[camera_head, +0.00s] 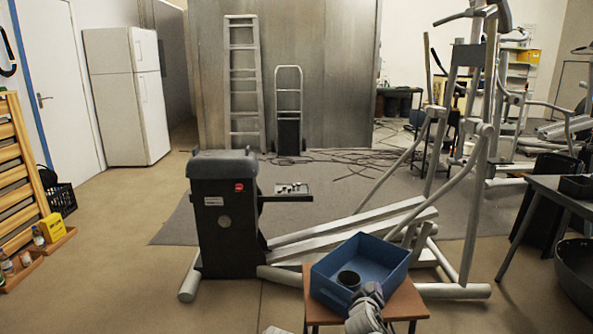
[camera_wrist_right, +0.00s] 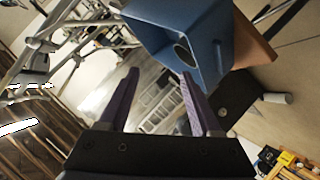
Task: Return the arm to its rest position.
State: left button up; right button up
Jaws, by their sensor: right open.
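My right gripper (camera_head: 372,290) shows at the bottom of the head view, in front of the near right side of the blue bin. In the right wrist view its two purple fingers (camera_wrist_right: 160,80) stand apart with nothing between them. The blue bin (camera_head: 385,258) sits on a small wooden-topped table (camera_head: 408,303) and holds a dark round object (camera_head: 348,279). The bin (camera_wrist_right: 165,15) also shows beyond the fingers in the wrist view. My left gripper is not in view.
An elliptical machine (camera_head: 225,215) stands behind the small table, with a small tray (camera_head: 285,197) of parts at its side. A grey table (camera_head: 560,190) and a dark tub (camera_head: 575,270) are at right. A wooden rack (camera_head: 15,180) is at left. The floor at front left is clear.

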jog(key=s+a+f+g+y+b, duration=0.1)
jog(key=s+a+f+g+b, duration=0.1)
jog(key=s+a+f+g, duration=0.45)
jog(key=s+a+f+m+g+y+b, duration=0.1)
jog(key=s+a+f+g+b, duration=0.15)
jog(key=s+f, duration=0.5)
jog(key=s+a+f+g+y+b, duration=0.1)
jog(key=s+a+f+g, duration=0.35)
jog(key=s, duration=0.55)
notch_tip(320, 180, up, 38)
jog(key=p, duration=3.8)
jog(key=shift+w+m+t, duration=0.2)
jog(key=shift+m+t, duration=0.1)
jog(key=shift+t, duration=0.05)
